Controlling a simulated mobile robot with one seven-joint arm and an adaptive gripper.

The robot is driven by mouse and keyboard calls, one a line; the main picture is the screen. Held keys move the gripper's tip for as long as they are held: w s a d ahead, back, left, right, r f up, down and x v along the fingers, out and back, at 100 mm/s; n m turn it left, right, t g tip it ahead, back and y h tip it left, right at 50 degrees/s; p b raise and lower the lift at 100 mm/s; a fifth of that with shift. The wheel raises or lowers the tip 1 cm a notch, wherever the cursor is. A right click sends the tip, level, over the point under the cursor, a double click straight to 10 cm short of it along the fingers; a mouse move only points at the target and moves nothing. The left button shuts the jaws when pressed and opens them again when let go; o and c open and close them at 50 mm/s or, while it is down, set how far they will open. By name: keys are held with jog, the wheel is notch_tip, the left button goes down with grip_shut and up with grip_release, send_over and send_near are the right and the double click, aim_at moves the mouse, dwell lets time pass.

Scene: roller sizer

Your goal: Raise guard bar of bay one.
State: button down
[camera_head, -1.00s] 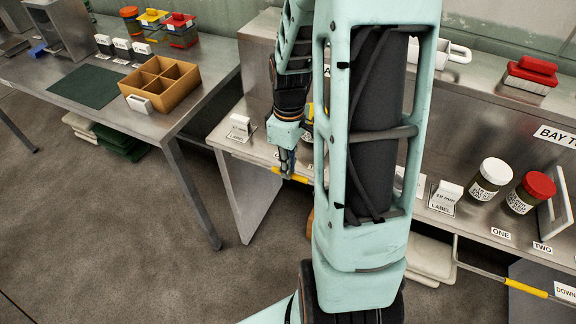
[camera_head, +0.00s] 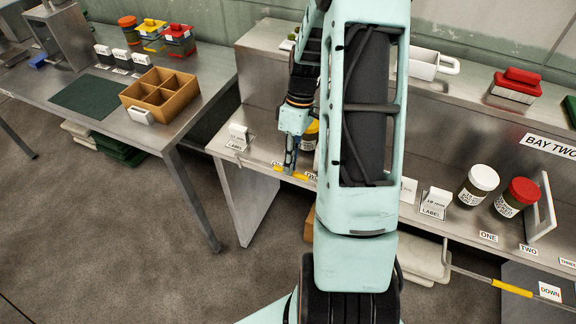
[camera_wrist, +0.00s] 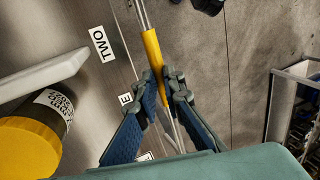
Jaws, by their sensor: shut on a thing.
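The guard bar of bay one is a thin metal rod with a yellow grip (camera_wrist: 153,60). It runs along the front edge of the left bay's shelf. In the head view its yellow grip (camera_head: 283,173) shows low at that edge. My gripper (camera_wrist: 165,88) is shut around the yellow grip, with one blue-padded finger on each side. In the head view my gripper (camera_head: 289,167) points down at the bar. My arm hides the right part of bay one and of the bar.
A yellow-lidded jar (camera_wrist: 30,140) and a white upright plate (camera_wrist: 45,75) stand on the shelf beside the bar. Bay two's guard bar (camera_head: 511,288) is low, near a DOWN label (camera_head: 549,292). A side table with an orange divided box (camera_head: 128,95) stands left, across a floor gap.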

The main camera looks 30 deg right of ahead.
jog(key=shift+d+f, duration=0.15)
jog(key=shift+d, duration=0.05)
jog(key=c, duration=2)
grip_release()
jog(key=shift+w+d+f, duration=0.1)
jog(key=shift+w, duration=0.05)
jog(key=shift+c, duration=0.2)
jog(key=v, duration=1.2)
